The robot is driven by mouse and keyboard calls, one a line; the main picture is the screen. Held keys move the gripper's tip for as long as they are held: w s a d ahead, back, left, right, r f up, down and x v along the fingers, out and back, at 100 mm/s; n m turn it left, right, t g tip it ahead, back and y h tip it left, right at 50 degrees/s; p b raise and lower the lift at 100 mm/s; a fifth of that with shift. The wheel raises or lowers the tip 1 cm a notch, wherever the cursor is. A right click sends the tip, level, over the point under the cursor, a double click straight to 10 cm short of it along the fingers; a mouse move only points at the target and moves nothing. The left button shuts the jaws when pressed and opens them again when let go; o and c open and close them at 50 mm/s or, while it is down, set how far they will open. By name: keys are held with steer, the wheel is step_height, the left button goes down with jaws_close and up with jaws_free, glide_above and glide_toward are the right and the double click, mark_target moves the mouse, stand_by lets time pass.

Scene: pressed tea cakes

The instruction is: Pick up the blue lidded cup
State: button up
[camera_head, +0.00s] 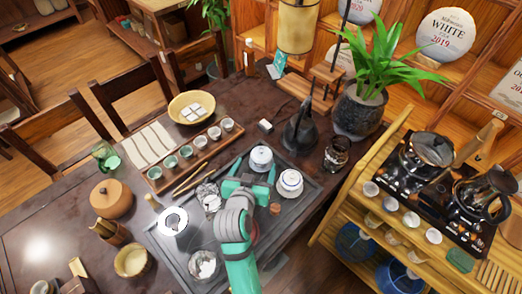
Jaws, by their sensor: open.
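Two lidded cups stand upright on the dark tea tray (218,240). One is a white lidded cup with blue bands (290,183), near the tray's right edge. The other is a pale lidded cup (261,158) with a greyish lid, just behind and to the left of it. My teal gripper (251,180) is over the tray, left of the blue-banded cup and in front of the pale one. It looks open, with nothing seen between its fingers. I cannot tell its height above the tray. My arm hides part of the tray.
A glass or silver vessel (208,196) and a white round pot (173,222) stand left of my gripper. A dark kettle-shaped piece (300,130) and a glass jar (337,153) stand behind the cups. A wooden cart (345,215) with a stove is at the right.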

mark_target(260, 158)
steer(key=x, duration=0.4)
steer(key=shift+w+d+f, duration=0.2)
steer(key=shift+w, duration=0.05)
steer(key=shift+f+x, duration=0.2)
steer(key=shift+x, duration=2.4)
steer(key=shift+s, duration=0.1)
steer(key=c, duration=1.2)
